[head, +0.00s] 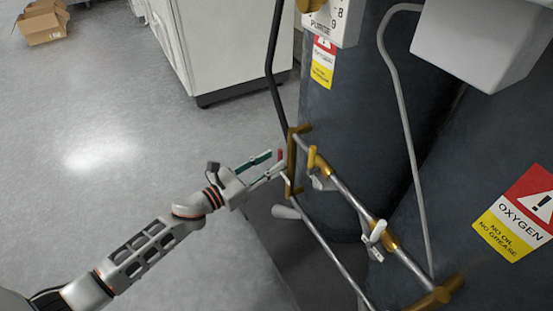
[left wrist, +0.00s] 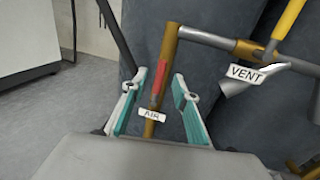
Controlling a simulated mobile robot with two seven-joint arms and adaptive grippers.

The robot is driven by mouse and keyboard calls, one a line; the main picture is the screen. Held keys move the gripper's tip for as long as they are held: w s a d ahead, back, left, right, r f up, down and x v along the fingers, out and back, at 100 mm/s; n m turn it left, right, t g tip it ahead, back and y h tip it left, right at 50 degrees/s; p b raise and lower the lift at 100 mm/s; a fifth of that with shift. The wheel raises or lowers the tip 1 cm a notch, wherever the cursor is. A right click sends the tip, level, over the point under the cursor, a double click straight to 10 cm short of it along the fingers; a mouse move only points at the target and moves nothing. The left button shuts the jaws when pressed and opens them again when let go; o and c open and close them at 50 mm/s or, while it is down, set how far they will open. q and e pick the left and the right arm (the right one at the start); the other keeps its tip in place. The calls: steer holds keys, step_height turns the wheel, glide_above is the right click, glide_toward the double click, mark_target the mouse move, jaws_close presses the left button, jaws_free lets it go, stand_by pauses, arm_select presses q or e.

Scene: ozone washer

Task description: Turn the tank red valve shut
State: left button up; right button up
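The red valve handle (head: 280,154) is a small red lever on the brass and steel piping in front of the dark tanks (head: 345,110). In the left wrist view the red handle (left wrist: 160,76) stands upright against a brass pipe, with a white AIR tag (left wrist: 152,115) below it. My left gripper (head: 272,163) is open, with its teal-padded fingers reaching toward the handle. In the left wrist view its fingers (left wrist: 159,84) are on either side of the handle, with visible gaps. Whether they reach around it in depth I cannot tell. My right gripper is not in view.
A yellow valve handle (head: 311,158) and a VENT tag (left wrist: 245,73) are close to the right. A black hose (head: 274,60) runs beside the piping. A white cabinet (head: 235,45) and a cardboard box (head: 42,24) stand behind.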

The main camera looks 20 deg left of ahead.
arm_select(q)
steer(key=shift+x, duration=1.3)
steer(key=shift+f, duration=0.1)
jaws_close()
